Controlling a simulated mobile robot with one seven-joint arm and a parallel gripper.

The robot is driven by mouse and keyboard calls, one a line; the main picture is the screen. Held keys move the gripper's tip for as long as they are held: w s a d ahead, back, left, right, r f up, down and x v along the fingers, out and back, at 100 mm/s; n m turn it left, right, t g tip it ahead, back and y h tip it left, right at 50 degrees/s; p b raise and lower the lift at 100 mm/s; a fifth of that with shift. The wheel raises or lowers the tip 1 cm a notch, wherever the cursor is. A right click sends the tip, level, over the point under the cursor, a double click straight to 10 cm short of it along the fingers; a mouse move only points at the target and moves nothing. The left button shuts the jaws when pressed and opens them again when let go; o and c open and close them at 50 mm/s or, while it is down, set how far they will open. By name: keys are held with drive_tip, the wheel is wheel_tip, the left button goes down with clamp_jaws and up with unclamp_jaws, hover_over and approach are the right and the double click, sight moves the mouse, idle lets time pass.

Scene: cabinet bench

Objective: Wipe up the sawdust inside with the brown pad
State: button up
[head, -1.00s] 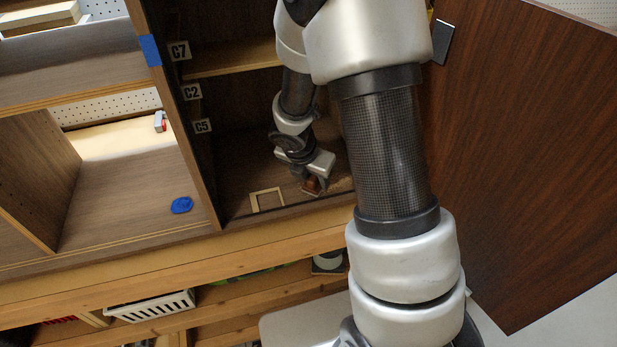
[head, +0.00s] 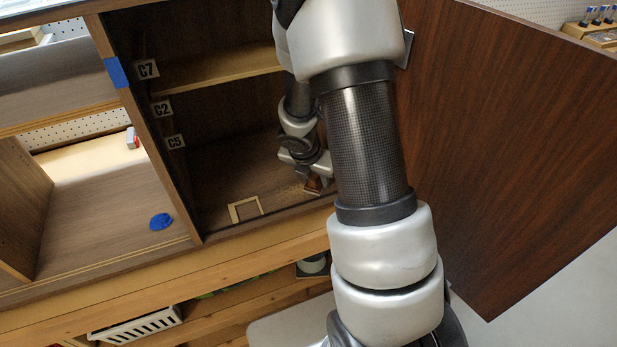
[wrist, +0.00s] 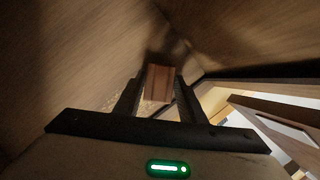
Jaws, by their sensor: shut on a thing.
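My gripper (head: 316,178) is inside the open cabinet, low over its floor at the right, partly hidden by my own arm. It is shut on the brown pad (wrist: 158,82), which sits between the two fingers in the wrist view. The pad (head: 313,186) also shows small in the head view, at or just above the floor; contact is unclear. Pale sawdust (head: 290,191) lies on the cabinet floor just left of the pad. A pale speckled patch (wrist: 111,103) shows beside the left finger in the wrist view. My arm hides the floor further right.
A light rectangular outline (head: 245,208) marks the floor left of the sawdust. A shelf (head: 215,77) spans above. The divider (head: 165,150) bounds the left, and the open door (head: 500,140) stands right of my arm. A blue item (head: 160,221) lies in the neighbouring bay.

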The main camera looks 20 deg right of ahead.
sight(277, 196)
drive_tip(key=shift+d+p, duration=0.55)
drive_tip(key=shift+d, duration=1.35)
drive_tip(key=shift+a, duration=0.1)
drive_tip(key=shift+a+f+b, duration=0.15)
drive_tip(key=shift+a+b, duration=0.3)
drive_tip(key=shift+a, duration=1.2)
drive_tip(key=shift+a+r+b, duration=0.2)
drive_tip(key=shift+a+b, duration=0.1)
drive_tip(key=shift+a, duration=3.75)
drive_tip(key=shift+a+f, duration=0.2)
drive_tip(key=shift+a, duration=1.7)
drive_tip(key=shift+r, duration=0.15)
drive_tip(key=shift+d, duration=0.1)
